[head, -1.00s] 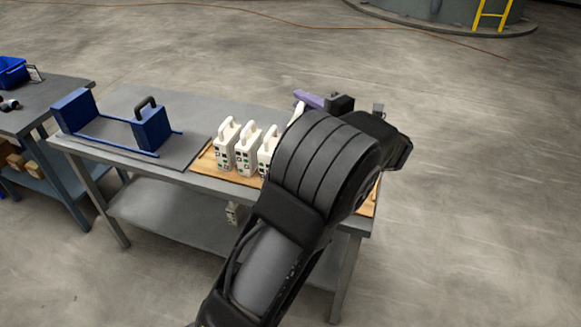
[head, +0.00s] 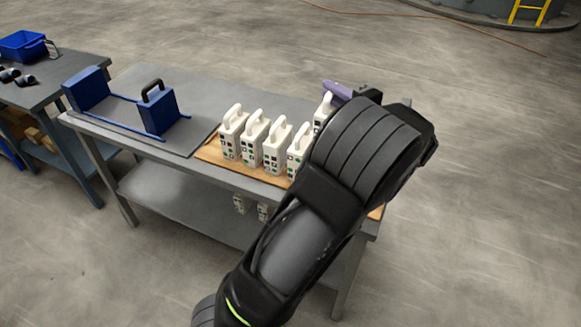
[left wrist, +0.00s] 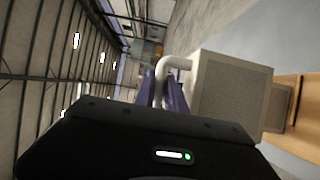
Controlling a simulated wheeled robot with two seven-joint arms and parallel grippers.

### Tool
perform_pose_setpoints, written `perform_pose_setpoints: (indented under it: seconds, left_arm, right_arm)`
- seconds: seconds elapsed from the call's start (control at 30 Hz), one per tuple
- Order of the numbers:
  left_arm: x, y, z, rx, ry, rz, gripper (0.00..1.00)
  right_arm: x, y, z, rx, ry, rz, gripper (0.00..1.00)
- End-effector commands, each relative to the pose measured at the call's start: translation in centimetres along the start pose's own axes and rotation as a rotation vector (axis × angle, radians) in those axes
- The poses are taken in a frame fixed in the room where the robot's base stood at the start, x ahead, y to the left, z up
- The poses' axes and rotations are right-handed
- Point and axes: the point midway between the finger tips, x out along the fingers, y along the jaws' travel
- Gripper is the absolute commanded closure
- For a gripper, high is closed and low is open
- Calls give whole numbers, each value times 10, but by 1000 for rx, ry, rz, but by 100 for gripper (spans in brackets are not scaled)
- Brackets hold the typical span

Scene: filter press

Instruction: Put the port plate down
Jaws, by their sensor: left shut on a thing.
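My left gripper (head: 338,91), with purple fingers, is over the far side of the wooden board (head: 208,151), mostly behind my arm. In the left wrist view its fingers (left wrist: 168,92) are shut on the pale handle of a white port plate (left wrist: 225,92). In the head view that plate (head: 322,112) is mostly hidden by my wrist. I cannot tell whether its bottom touches the board. More white port plates (head: 254,140) with top handles and small dark and green squares stand upright in a row on the board. My right gripper is out of view.
A blue press frame (head: 158,112) with two rails and a black handle stands on the left part of the grey table (head: 205,85). White pieces (head: 240,204) show below the tabletop.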

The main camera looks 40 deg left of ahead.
Motion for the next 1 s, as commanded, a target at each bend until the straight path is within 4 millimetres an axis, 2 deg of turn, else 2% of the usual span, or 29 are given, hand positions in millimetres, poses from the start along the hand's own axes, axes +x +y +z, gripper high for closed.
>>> perform_pose_setpoints:
  seconds: [0.03,0.3,0.77,1.0]
  left_arm:
    - [0,-10,0,4,1,3,100]
    - [0,-38,1,2,0,3,100]
    - [0,-45,1,4,0,2,100]
    - [1,-82,2,6,0,4,100]
  right_arm:
    - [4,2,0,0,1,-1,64]
    - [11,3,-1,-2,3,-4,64]
    - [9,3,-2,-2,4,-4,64]
    - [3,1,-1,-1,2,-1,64]
